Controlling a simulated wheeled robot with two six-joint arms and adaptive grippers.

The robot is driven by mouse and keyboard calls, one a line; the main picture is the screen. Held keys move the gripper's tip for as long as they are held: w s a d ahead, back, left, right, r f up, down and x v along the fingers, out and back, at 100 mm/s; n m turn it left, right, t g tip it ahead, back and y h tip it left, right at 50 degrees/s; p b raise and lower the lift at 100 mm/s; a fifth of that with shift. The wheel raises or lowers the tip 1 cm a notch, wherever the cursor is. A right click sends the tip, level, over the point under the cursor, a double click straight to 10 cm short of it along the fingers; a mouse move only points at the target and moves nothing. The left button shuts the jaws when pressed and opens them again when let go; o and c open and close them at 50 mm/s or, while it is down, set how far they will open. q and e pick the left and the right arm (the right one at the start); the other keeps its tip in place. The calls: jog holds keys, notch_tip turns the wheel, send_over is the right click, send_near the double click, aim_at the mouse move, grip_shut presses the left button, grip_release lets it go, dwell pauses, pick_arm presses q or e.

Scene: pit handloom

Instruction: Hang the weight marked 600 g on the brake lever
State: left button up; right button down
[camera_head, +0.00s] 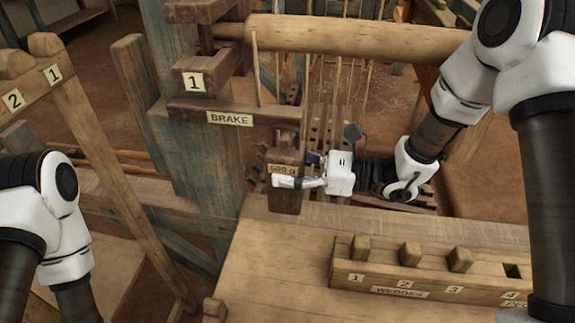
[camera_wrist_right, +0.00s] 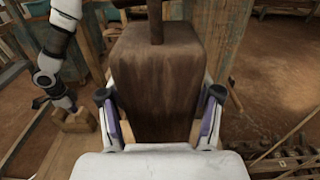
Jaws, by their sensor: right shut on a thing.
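The weight marked 600 g (camera_head: 286,199) is a dark brown wooden block with a pale label. It is upright, just below the right end of the brake lever (camera_head: 268,117), a dark horizontal bar labelled BRAKE. My right gripper (camera_head: 300,181) is shut on the weight from the right. The right wrist view shows the block (camera_wrist_right: 155,75) between the two fingers, with a stem rising from its top. I cannot tell whether the stem's top touches the lever.
A wedge rack (camera_head: 430,274) with numbered slots and several pegs stands on the bench (camera_head: 270,285) at the lower right. A thick roller (camera_head: 350,36) and vertical sticks lie behind the gripper. A blue-brown post (camera_head: 185,150) stands left of the weight.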

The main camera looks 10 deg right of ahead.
jog(key=shift+c, duration=0.7)
grip_release()
jog(key=v, duration=1.2)
